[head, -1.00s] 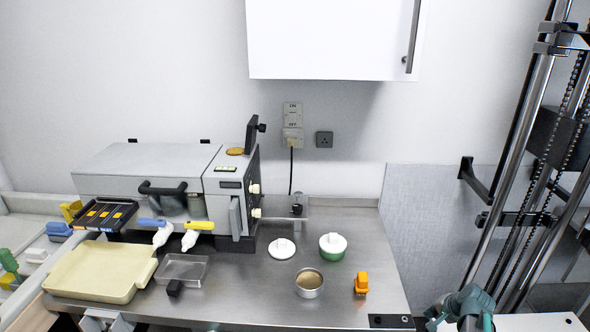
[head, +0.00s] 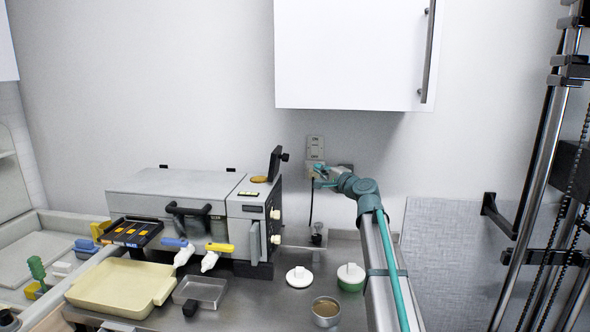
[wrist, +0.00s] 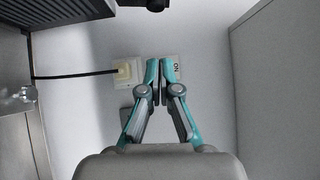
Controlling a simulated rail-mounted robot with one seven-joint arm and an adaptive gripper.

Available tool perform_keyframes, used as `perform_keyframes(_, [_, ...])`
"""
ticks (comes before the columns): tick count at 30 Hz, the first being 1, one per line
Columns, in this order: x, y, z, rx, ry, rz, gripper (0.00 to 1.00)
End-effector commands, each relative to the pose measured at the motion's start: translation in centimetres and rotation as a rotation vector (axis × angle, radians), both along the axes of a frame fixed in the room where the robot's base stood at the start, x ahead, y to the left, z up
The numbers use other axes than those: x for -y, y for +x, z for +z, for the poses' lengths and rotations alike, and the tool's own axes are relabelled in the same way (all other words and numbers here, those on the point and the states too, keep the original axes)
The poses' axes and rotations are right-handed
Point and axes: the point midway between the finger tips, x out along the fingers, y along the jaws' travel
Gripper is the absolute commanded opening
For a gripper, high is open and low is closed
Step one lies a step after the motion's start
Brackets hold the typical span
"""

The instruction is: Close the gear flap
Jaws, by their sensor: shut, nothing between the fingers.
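The gear flap (head: 274,163) looks to be the black plate standing raised at the right end of the grey machine's top (head: 215,190), with a small black knob on its right side. A dark part at the top edge of the wrist view (wrist: 153,4) is probably this flap's knob; most of it is out of frame. My gripper (head: 318,172) is to the right of the flap, apart from it, in front of the wall socket. In the wrist view my gripper (wrist: 161,70) has its fingertips together with nothing between them.
The wall cabinet (head: 355,55) hangs above my arm. The socket with its plug and cable (wrist: 122,72) is behind the fingers. White knobs (head: 276,214) stick out of the machine's right end.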

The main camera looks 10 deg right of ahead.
Motion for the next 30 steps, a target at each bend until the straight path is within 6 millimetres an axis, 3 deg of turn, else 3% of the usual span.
perform_keyframes(17, [-3.8, 9.3, 0.6, -0.004, -0.004, 0.002, 0.00])
perform_keyframes(24, [-6.6, 10.0, 0.6, -0.003, -0.005, 0.001, 0.00])
perform_keyframes(30, [-7.3, 10.2, 0.6, -0.003, -0.006, -0.001, 0.00])
